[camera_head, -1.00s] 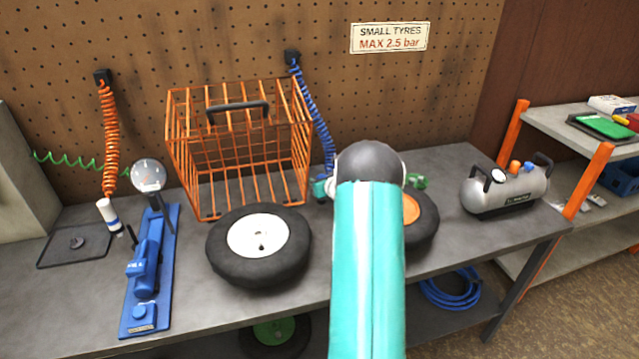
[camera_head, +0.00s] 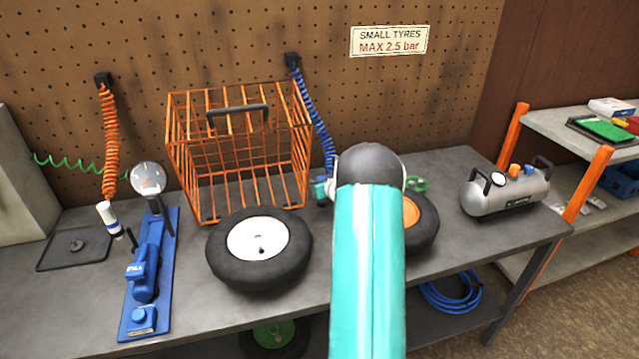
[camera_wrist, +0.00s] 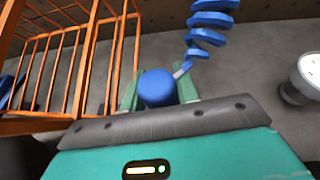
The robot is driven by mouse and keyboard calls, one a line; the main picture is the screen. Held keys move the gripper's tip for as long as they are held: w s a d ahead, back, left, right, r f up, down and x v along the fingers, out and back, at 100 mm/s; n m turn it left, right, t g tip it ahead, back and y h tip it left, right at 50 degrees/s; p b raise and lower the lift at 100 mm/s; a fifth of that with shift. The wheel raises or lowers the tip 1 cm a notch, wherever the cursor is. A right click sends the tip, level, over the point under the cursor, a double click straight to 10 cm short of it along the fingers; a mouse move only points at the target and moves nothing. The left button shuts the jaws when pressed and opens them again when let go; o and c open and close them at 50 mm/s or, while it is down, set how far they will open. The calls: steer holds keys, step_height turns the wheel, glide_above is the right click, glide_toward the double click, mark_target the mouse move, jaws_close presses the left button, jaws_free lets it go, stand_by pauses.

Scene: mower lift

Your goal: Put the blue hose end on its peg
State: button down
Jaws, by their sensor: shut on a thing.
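The coil rises from there to the upper right in the wrist view. In the head view my teal arm covers most of the gripper, near the cage's lower right corner. I cannot make out the peg for the blue hose end in either view.
The orange wire cage (camera_head: 180,160) stands close to the left of the gripper. A tyre with a white hub (camera_head: 258,272) lies before it. A second tyre (camera_head: 425,225) is partly behind my arm. A silver air tank (camera_head: 505,195) stands right.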

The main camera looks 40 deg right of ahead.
steer(key=shift+f, duration=0.7)
steer(key=c, duration=1.3)
jaws_free()
steer(key=shift+c, duration=0.2)
steer(key=shift+f, duration=0.1)
steer(key=v, duration=1.1)
steer(key=shift+s+d, duration=0.15)
steer(key=shift+s, duration=0.05)
steer(key=shift+f, duration=0.1)
